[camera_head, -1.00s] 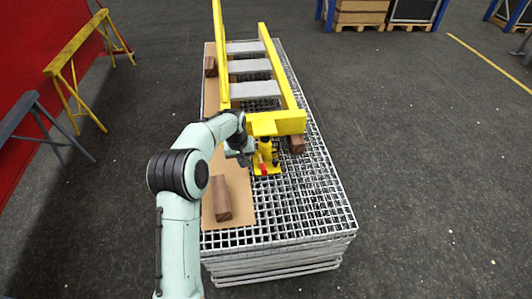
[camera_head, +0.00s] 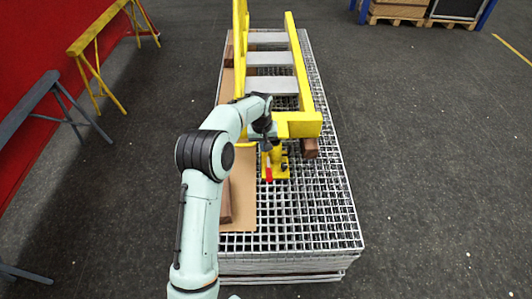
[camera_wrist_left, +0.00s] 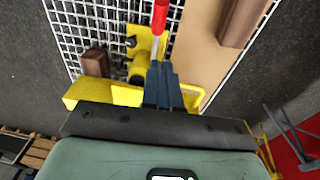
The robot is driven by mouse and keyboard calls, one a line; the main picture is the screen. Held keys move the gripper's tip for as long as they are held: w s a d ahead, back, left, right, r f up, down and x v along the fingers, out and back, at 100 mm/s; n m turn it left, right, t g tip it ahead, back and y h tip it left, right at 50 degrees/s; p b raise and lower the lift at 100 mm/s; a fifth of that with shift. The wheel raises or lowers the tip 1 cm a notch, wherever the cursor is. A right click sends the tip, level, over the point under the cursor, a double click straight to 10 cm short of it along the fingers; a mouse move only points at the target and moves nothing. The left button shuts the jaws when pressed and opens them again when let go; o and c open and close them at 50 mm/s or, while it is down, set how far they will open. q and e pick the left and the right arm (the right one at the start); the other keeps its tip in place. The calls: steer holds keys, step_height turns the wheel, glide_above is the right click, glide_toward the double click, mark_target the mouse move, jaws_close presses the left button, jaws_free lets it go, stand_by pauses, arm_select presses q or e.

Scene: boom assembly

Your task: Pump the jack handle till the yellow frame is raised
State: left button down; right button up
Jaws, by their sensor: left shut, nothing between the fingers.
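The yellow frame (camera_head: 299,126) with grey cross slats lies lengthwise over the grating stack. Its near beam is above the yellow jack (camera_head: 283,168); I cannot tell if they touch. The jack handle (camera_head: 268,174) has a red grip pointing toward me. My left gripper (camera_head: 270,144) is just above the jack, by the handle. In the left wrist view, the shut fingers of my left gripper (camera_wrist_left: 160,68) are right at the grey shaft below the red grip (camera_wrist_left: 160,15), with nothing held. The jack body (camera_wrist_left: 139,66) is partly hidden behind them. My right gripper is not in view.
A wooden block (camera_head: 310,148) sits by the frame's near right corner, and another (camera_head: 225,203) lies on the cardboard (camera_head: 242,205). The grating (camera_head: 310,205) is clear at front right. Yellow and grey trestles (camera_head: 90,45) stand at left.

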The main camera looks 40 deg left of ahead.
arm_select(q)
glide_above(269, 172)
steer(key=a, duration=0.2)
step_height(269, 172, down, 9)
steer(key=shift+d+r, duration=0.1)
steer(key=shift+d, duration=0.05)
steer(key=shift+s+d+f, duration=0.1)
steer(key=shift+d+f, duration=0.2)
steer(key=shift+f, duration=0.25)
steer(key=shift+s+d+f, duration=0.1)
steer(key=shift+d+f, duration=0.2)
steer(key=shift+f, duration=0.25)
steer(key=shift+s+d+f, duration=0.1)
steer(key=shift+d+f, duration=0.15)
steer(key=shift+f, duration=0.25)
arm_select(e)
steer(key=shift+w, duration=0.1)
